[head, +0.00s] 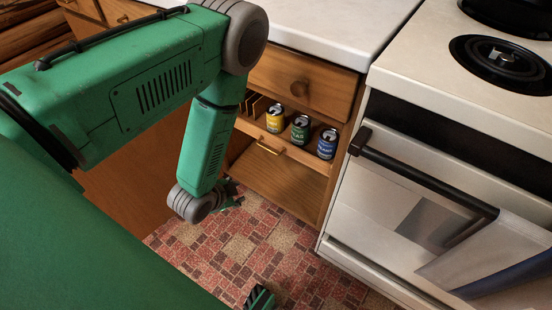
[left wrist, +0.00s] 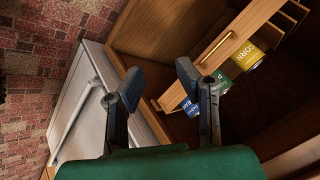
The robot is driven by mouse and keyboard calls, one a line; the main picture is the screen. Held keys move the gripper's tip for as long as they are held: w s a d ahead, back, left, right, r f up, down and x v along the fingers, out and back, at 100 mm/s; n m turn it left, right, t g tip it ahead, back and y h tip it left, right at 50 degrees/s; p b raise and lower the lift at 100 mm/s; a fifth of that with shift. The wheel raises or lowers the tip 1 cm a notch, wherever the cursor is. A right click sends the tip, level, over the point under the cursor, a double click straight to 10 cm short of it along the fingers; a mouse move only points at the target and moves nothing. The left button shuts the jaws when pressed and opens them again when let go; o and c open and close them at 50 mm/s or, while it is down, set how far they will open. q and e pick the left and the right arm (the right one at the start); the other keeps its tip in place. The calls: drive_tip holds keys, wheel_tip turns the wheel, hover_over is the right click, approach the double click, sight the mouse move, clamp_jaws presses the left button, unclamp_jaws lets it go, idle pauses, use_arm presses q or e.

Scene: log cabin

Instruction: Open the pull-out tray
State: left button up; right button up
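The pull-out tray is a wooden shelf with a low front board (head: 300,153) and a brass bar handle (head: 270,147), set in the open cabinet bay under a drawer. It appears to sit about in line with the cabinet front. It holds yellow (head: 275,118), green (head: 300,129) and blue (head: 327,143) cans. In the left wrist view the handle (left wrist: 215,47) lies beyond and right of the fingertips. My left gripper (head: 230,199) is low in front of the cabinet, below the handle and apart from it. Its fingers (left wrist: 159,80) are spread and empty.
A wooden drawer (head: 300,84) with a round knob is above the tray under the white countertop (head: 330,30). A white stove (head: 420,185) with a black oven handle and a hanging towel (head: 500,268) stands right. The patterned floor (head: 230,255) in front is mostly clear.

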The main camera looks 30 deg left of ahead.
use_arm(q)
drive_tip(key=w+a+f+m+t+b, duration=0.1)
drive_tip(key=w+f+m+t+b, duration=0.1)
drive_tip(key=w, duration=0.5)
drive_tip(key=w+a+f+m+t+h+b, duration=0.1)
drive_tip(key=w+f+m+t+b, duration=0.1)
drive_tip(key=w, duration=0.6)
drive_tip(key=w+a+f+m+t+b, duration=0.2)
drive_tip(key=w+f+m+t+b, duration=0.1)
drive_tip(key=w+m+b, duration=0.3)
drive_tip(key=shift+w+t+h+b, duration=0.3)
drive_tip(key=shift+w+t+b, duration=0.15)
drive_tip(key=shift+w, duration=0.45)
use_arm(e)
wheel_tip(320, 180, down, 13)
drive_tip(key=shift+a, duration=0.15)
drive_tip(key=shift+s+r, duration=0.1)
use_arm(q)
clamp_jaws()
